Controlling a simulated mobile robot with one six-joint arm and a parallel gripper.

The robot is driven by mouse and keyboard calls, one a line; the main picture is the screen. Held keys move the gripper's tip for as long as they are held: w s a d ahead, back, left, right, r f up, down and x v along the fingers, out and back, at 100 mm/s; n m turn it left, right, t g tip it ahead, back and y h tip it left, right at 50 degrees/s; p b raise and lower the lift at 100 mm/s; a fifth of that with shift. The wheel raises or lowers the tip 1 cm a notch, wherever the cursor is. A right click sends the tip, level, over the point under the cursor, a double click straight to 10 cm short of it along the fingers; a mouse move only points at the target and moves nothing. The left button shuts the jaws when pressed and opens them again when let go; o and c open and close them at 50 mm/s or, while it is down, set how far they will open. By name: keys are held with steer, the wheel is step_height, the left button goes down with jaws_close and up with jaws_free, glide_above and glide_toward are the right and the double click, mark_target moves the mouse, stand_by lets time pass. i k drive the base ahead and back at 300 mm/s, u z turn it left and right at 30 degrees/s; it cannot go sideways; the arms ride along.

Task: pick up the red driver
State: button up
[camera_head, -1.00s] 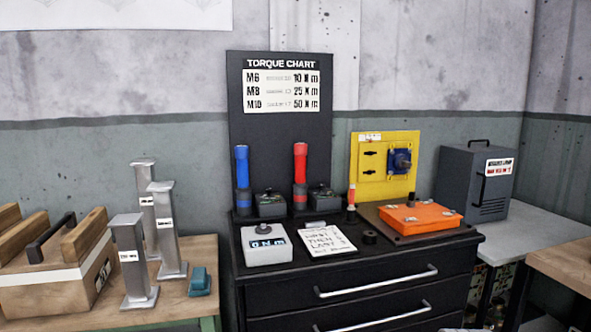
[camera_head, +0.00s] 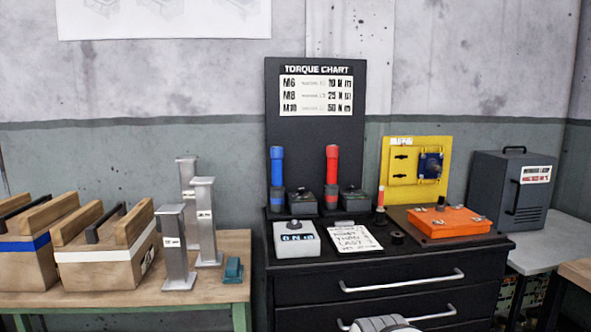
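The red driver (camera_head: 332,178) stands upright at the back of the black drawer cabinet's top, in front of the torque chart board (camera_head: 315,125). A small dark box sits beside each driver. A grey and white part at the bottom edge seems to belong to my own arm. My gripper's fingers are not in view, and nothing touches the red driver.
On the black cabinet (camera_head: 390,290) are a grey display box (camera_head: 296,240), a paper note (camera_head: 355,238), an orange plate (camera_head: 448,221) and a yellow panel (camera_head: 415,170). A wooden bench at left holds metal posts (camera_head: 205,220) and wooden crates (camera_head: 105,262). A dark grey cabinet (camera_head: 510,190) stands at right.

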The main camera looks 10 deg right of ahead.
mark_target(332, 151)
steer(key=z, duration=0.05)
steer(key=i, duration=0.9)
